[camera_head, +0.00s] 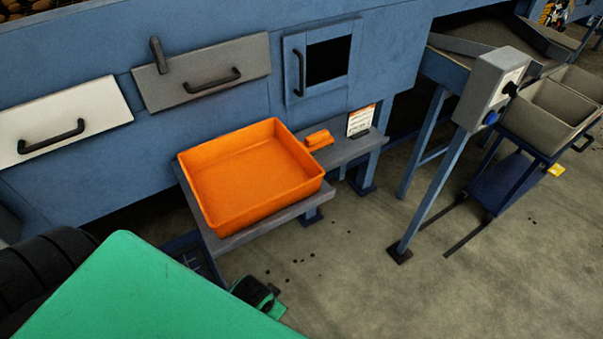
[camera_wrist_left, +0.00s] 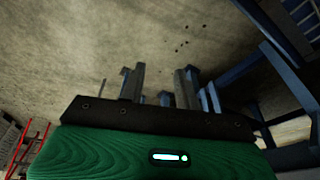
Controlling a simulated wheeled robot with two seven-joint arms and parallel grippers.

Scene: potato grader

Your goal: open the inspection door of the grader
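The blue grader (camera_head: 395,35) fills the back of the head view. A small blue door (camera_head: 354,88) with a dark window and an upright black handle (camera_head: 300,73) sits on its front and looks shut. Left of it are a grey panel (camera_head: 205,65) with a black handle and a dark upright latch on its top edge, and a pale panel (camera_head: 90,105) with a black handle. Both lie against the grader wall. My left gripper (camera_wrist_left: 158,78) shows in the left wrist view, its fingers apart, with only floor between them. My right gripper is not in view.
An orange tray (camera_head: 190,184) stands on a grey shelf (camera_head: 225,243) below the panels, with a small orange object (camera_head: 319,139) beside it. A grey control box (camera_head: 493,85) on a blue post and a cart with grey bins (camera_head: 545,128) stand right. Concrete floor in front is open.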

